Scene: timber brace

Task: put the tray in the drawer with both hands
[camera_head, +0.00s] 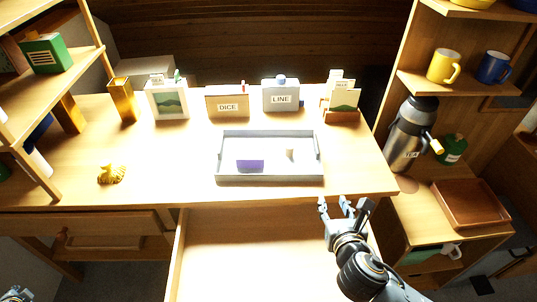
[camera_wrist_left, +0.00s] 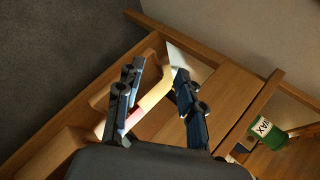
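The grey tray (camera_head: 269,178) lies flat on the desk, with a purple block (camera_head: 250,164) and a small cream piece (camera_head: 290,152) inside it. The drawer (camera_head: 245,250) stands pulled out below the desk edge, and its visible inside is empty. My right gripper (camera_head: 345,205) is open and empty, above the drawer's right side near the desk edge, apart from the tray. My left gripper (camera_head: 14,296) shows only in part at the lower left corner. In the left wrist view its fingers (camera_wrist_left: 160,68) are spread, with a light wooden bar showing behind them.
Signs marked DICE (camera_head: 228,106) and LINE (camera_head: 281,99), a picture frame (camera_head: 168,103) and a card holder (camera_head: 341,116) line the desk's back. A yellow ornament (camera_head: 111,174) sits left of the tray. A flask (camera_head: 408,135) and a brown tray (camera_head: 470,204) stand at right.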

